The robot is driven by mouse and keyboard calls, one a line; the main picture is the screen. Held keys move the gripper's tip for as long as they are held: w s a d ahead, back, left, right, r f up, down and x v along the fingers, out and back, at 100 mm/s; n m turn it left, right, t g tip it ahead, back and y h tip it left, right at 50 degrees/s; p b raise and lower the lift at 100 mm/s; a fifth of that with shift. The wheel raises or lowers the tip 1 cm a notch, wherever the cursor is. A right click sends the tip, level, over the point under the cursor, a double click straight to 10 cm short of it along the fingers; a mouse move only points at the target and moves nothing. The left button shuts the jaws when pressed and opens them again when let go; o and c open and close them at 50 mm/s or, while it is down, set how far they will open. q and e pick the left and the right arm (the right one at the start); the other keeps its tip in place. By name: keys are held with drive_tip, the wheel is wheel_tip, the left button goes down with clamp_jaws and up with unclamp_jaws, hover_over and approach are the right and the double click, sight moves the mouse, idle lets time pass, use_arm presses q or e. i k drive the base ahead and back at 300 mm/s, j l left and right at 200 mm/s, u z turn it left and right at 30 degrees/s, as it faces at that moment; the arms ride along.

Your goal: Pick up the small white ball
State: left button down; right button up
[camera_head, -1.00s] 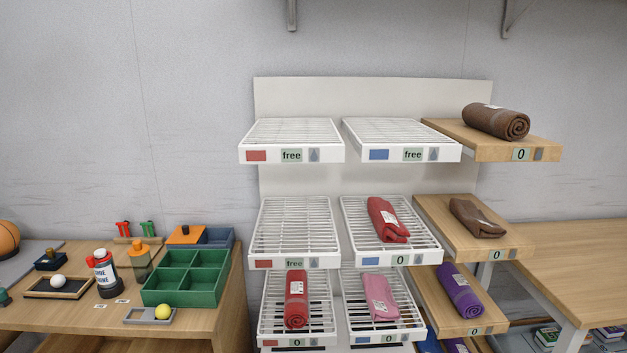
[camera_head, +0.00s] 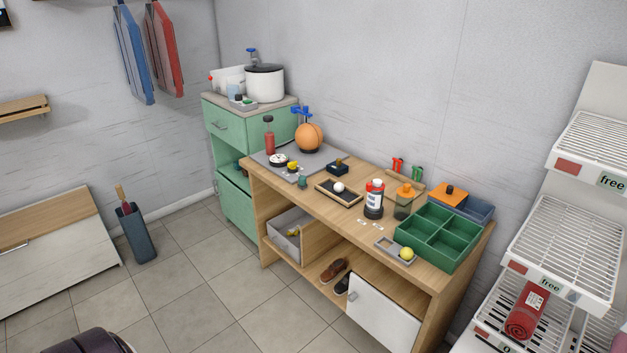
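The small white ball (camera_head: 339,187) rests on a dark, low tray (camera_head: 326,190) with a wooden rim, on top of the wooden table (camera_head: 365,222). The tray is near the middle of the table, left of a red-and-white bottle (camera_head: 375,197). Neither of my grippers shows in the head view, so I cannot see their state.
A green divided box (camera_head: 458,262) and a grey tray (camera_head: 383,240) with a yellow ball (camera_head: 407,253) stand at the table's right. A basketball (camera_head: 309,137) sits at the back left. A rack (camera_head: 567,245) stands right. Tiled floor (camera_head: 215,315) is open in front.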

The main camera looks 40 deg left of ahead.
sight(338, 187)
drive_tip(key=u, duration=1.05)
drive_tip(key=i+j+z, duration=0.1)
drive_tip(key=j, duration=0.25)
drive_tip(key=i+j+z, duration=0.1)
drive_tip(key=i+j, duration=0.15)
drive_tip(key=j, duration=0.15)
drive_tip(key=i+j, duration=0.2)
drive_tip(key=j, duration=0.2)
drive_tip(key=i+j+z, duration=0.15)
drive_tip(key=j, duration=0.25)
drive_tip(key=i+j+z, duration=0.1)
drive_tip(key=j, duration=0.3)
